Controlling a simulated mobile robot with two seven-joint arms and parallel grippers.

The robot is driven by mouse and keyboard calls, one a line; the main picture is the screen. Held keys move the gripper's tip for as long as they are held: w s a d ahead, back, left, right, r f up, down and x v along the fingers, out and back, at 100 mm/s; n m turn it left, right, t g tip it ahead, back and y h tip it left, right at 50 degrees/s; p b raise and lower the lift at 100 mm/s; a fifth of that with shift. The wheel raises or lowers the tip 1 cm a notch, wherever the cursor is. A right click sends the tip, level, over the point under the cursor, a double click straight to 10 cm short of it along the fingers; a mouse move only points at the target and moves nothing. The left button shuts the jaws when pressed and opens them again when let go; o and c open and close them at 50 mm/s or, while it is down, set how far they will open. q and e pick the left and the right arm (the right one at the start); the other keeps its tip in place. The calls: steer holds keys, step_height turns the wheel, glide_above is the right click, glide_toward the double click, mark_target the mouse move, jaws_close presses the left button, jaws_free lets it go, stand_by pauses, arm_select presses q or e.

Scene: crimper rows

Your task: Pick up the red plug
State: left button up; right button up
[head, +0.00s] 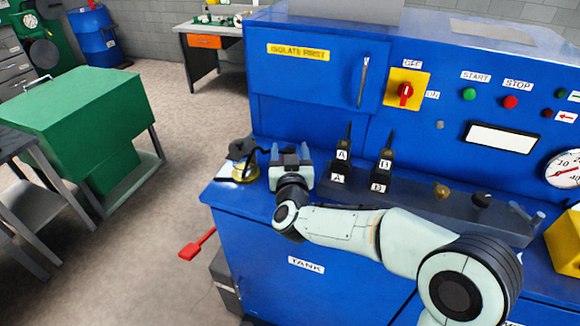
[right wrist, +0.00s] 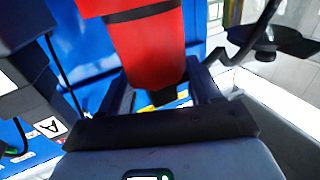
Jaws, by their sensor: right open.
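The red plug (right wrist: 150,48), a red tapered cylinder with a dark band and a dark lower tip, shows large in the right wrist view. It lies between the two dark fingers of my right gripper (right wrist: 160,92), close to them; I cannot tell whether it touches either one. In the head view the right gripper (head: 290,160) is over the left end of the blue bench top, and I cannot make out the plug there. The right gripper is open. My left gripper is not in view.
Dark holders marked A (head: 340,165) and B (head: 382,168), with upright pointed tops, stand right of the gripper. A dark-topped item on a yellow base (head: 245,172) stands close on its left. The blue cabinet (head: 310,85) rises behind. A red paddle (head: 196,246) sticks out at lower left.

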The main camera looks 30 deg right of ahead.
steer(key=shift+x, duration=0.75)
jaws_close()
